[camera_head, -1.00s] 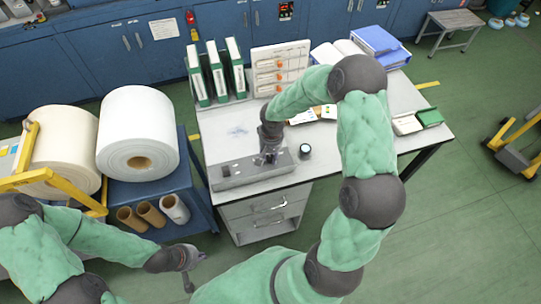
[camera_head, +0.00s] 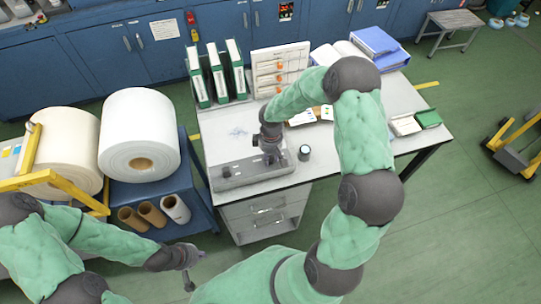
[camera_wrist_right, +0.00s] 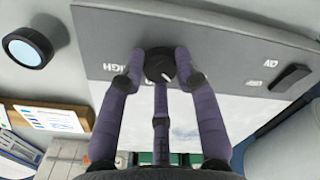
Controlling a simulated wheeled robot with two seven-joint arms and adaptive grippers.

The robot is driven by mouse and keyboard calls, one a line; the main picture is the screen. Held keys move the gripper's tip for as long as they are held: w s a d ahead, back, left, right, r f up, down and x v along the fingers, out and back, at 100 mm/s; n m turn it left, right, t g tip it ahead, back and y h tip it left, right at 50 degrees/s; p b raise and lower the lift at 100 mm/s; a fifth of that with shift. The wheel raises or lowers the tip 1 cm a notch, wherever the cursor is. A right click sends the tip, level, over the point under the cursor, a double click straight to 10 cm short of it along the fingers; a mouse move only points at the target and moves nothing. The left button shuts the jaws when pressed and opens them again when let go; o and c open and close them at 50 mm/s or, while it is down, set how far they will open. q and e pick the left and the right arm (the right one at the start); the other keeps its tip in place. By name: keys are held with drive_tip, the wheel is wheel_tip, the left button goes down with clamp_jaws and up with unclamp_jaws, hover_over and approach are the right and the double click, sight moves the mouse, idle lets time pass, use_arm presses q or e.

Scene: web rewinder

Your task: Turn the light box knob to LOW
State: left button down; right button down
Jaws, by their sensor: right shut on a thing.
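The light box (camera_head: 254,171) is a grey box along the front of the white table. It also fills the upper part of the right wrist view (camera_wrist_right: 215,30). Its dark round knob (camera_wrist_right: 158,66) has a small white mark on its lower right. My right gripper (camera_wrist_right: 159,58) is shut on the knob, a fingertip at each side; from the head it shows over the box (camera_head: 270,153). I cannot see a LOW label. My left gripper (camera_head: 197,268) is open and empty, away from the table.
A dark rocker switch (camera_wrist_right: 289,78) sits on the box, right of the knob in the wrist view. A small round dark-rimmed object (camera_head: 304,152) stands beside the box. Green binders (camera_head: 216,72), a pegged board (camera_head: 279,69) and papers stand behind. White rolls (camera_head: 139,135) are at left.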

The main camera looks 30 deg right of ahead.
sight(270, 158)
drive_tip(key=shift+w+r+n, duration=0.15)
drive_tip(key=shift+w+n, duration=0.05)
drive_tip(key=shift+n, duration=0.6)
drive_tip(key=c, duration=0.9)
unclamp_jaws()
drive_tip(key=shift+s, duration=0.1)
wheel_tip(270, 158, up, 12)
